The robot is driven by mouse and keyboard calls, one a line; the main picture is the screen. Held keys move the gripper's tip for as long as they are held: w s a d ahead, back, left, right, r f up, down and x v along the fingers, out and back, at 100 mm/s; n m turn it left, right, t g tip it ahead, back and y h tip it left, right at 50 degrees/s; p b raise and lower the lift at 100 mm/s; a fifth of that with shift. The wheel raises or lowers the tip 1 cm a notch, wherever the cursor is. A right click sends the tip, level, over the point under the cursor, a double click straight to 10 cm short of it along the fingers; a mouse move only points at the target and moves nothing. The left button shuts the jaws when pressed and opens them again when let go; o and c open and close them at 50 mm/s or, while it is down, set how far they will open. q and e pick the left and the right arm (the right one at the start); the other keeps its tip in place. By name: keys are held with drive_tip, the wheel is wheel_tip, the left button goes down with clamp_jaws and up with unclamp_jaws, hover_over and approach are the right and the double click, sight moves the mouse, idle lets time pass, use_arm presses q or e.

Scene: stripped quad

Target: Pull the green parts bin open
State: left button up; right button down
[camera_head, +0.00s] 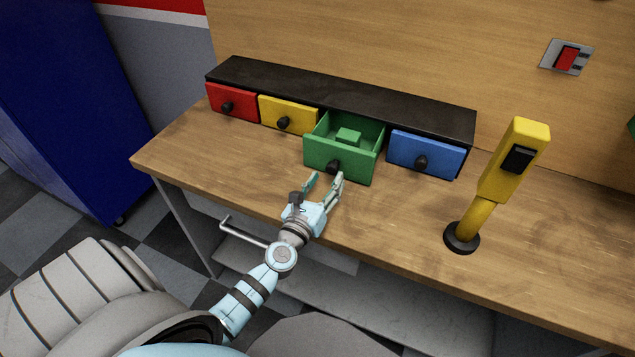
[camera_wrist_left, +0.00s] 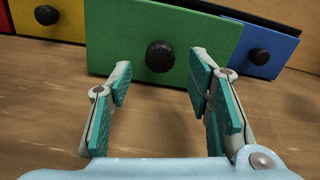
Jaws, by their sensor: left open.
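The green parts bin (camera_head: 340,155) is a drawer in the dark cabinet and stands pulled out, with a green block (camera_head: 348,136) inside. Its black round knob (camera_head: 333,167) is on the front face; the knob also shows in the left wrist view (camera_wrist_left: 160,56). My left gripper (camera_head: 326,180) is open just in front of the bin. In the left wrist view its two fingers (camera_wrist_left: 160,90) stand apart, with the knob ahead between them and nothing held. My right gripper is not seen.
The dark cabinet (camera_head: 300,88) also holds closed red (camera_head: 233,102), yellow (camera_head: 288,114) and blue (camera_head: 427,153) bins. A yellow post (camera_head: 497,185) stands on the wooden bench (camera_head: 400,215) to the right. The bench top between the post and the bin is clear.

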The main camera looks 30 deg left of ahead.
use_arm(q)
drive_tip(key=s, duration=0.2)
drive_tip(key=s+d, duration=0.1)
drive_tip(key=s, duration=0.4)
drive_tip(key=shift+s+d+r, duration=0.1)
drive_tip(key=shift+s+d, duration=0.1)
drive_tip(key=shift+s, duration=0.15)
drive_tip(key=shift+w, duration=0.1)
